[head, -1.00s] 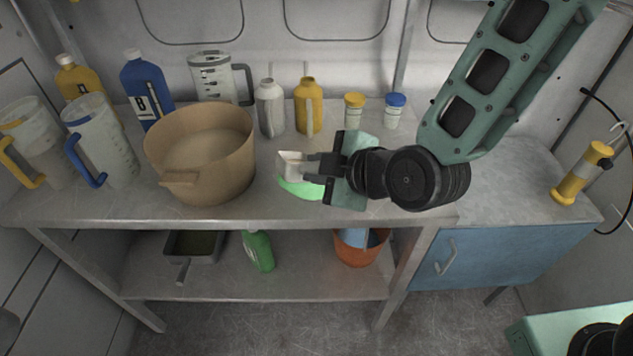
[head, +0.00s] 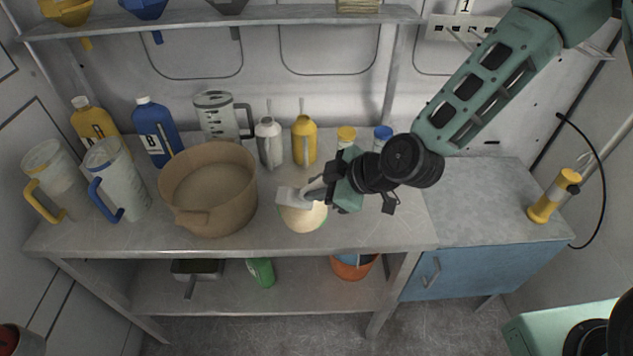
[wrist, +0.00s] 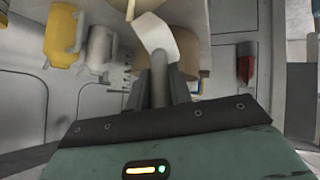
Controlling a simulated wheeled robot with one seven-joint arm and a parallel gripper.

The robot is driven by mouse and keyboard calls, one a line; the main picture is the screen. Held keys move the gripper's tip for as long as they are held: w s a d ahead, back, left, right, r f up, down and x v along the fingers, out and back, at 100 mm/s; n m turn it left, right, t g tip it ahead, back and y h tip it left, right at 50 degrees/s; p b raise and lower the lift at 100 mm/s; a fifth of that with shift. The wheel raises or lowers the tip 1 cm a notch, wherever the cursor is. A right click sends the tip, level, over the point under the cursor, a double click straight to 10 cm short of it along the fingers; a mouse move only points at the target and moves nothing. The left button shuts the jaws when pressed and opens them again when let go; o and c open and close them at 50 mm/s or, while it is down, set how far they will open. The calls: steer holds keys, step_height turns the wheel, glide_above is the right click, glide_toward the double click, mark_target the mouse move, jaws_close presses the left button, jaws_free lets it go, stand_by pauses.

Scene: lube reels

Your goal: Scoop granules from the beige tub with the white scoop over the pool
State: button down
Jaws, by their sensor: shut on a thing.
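The beige tub (head: 181,218) stands on the bench at left of centre, with pale granules inside. My gripper (head: 318,190) is shut on the handle of the white scoop (head: 291,197), to the right of the tub. The scoop's head is tilted above the bench; whether it holds granules cannot be told. Below it lies a round cream-coloured patch of granules (head: 304,218) with a thin green edge of the pool showing. In the wrist view the scoop's handle (wrist: 158,80) runs between the fingers, and its head (wrist: 158,34) is at the top.
A white jug with a blue handle (head: 122,185) and one with a yellow handle (head: 55,185) stand left of the tub. A grey bottle (head: 269,145) and a yellow bottle (head: 304,142) stand behind the scoop. The front right bench is clear. A shelf (head: 260,20) runs above.

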steer(key=w+d+f+m+g+y+b, duration=0.1)
steer(key=w+d+m+g+y+b, duration=0.1)
steer(key=w+g, duration=0.3)
steer(key=w+d+m+g+y+b, duration=0.3)
steer(key=w+m+g, duration=0.2)
steer(key=w, duration=0.5)
steer(key=shift+d+f+m+b, duration=0.15)
steer(key=shift+f+m+b, duration=0.15)
steer(key=shift+f, duration=0.05)
steer(key=shift+w, duration=0.1)
stand_by(1.6)
